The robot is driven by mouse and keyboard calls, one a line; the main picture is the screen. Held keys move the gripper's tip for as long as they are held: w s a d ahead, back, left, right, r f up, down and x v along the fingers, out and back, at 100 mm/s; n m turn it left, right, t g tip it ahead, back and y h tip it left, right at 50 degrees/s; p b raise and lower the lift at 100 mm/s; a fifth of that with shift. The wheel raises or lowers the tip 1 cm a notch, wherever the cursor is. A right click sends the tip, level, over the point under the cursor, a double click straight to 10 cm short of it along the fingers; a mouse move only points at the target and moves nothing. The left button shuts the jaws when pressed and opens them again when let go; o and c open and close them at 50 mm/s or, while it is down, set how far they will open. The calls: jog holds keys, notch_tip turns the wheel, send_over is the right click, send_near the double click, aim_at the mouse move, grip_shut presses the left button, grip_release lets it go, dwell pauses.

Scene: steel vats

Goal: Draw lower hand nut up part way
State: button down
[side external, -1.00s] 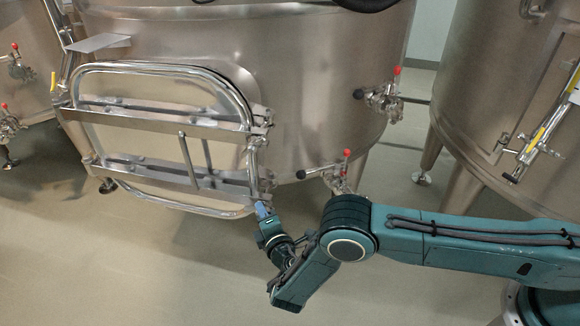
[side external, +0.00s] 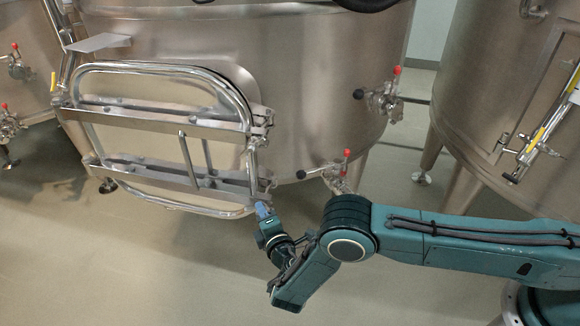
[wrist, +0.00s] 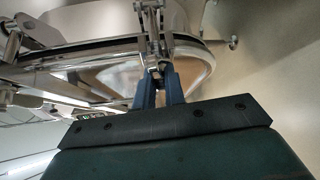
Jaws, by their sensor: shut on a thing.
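The oval manway door (side external: 160,140) stands at the front of the middle steel vat, with two crossbars. Its right side has an upper clamp (side external: 262,122) and a lower clamp (side external: 264,187). My gripper (side external: 263,207) is at the door's lower right corner, just under the lower clamp. In the wrist view, the blue fingers of my gripper (wrist: 158,85) are shut on the lower hand nut (wrist: 156,71), which shows only as a small metal part between their tips. The fingers hide much of the nut, and in the side view it cannot be made out.
Red-tipped valves stand at the right of the vat, one high (side external: 385,98) and one low (side external: 340,172), the low one close to my arm. Another vat (side external: 505,110) stands at the right. The floor (side external: 130,265) below the door is clear.

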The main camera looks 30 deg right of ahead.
jog(key=c, duration=1.7)
grip_release()
jog(key=shift+s+a, duration=0.1)
jog(key=shift+s+a, duration=3.1)
